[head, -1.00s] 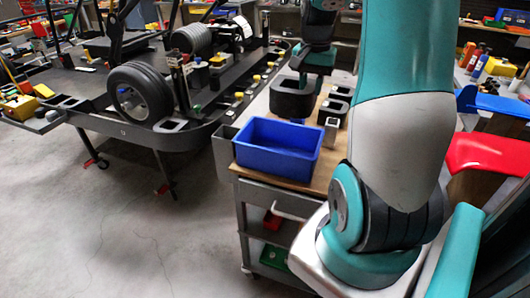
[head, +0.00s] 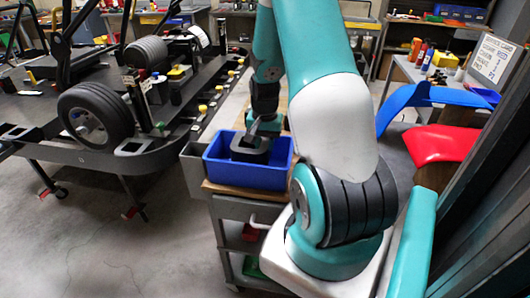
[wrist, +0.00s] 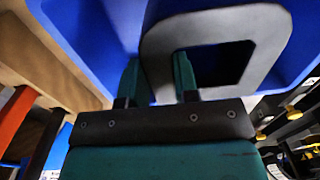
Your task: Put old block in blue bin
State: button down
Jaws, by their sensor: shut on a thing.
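The old block (head: 249,155) is a dark grey ring-like piece with a squarish hole. My gripper (head: 262,132) is shut on one wall of it; in the wrist view the fingers (wrist: 157,82) straddle the wall of the block (wrist: 262,25), one finger inside the hole. In the head view the block is at the opening of the blue bin (head: 240,176), within its rim outline. The blue bin also fills the background of the wrist view (wrist: 85,35). I cannot tell whether the block touches the bin floor.
The bin stands on a grey cart with a wooden top (head: 225,189); a grey side box (head: 194,168) is at its left. The kart with its black wheel (head: 97,115) is on the left. Red (head: 440,143) and blue panels (head: 425,98) lie right of my arm.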

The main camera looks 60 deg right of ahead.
jog(key=shift+f, duration=2)
jog(key=shift+f, duration=0.1)
jog(key=c, duration=0.9)
grip_release()
jog(key=shift+o, duration=0.2)
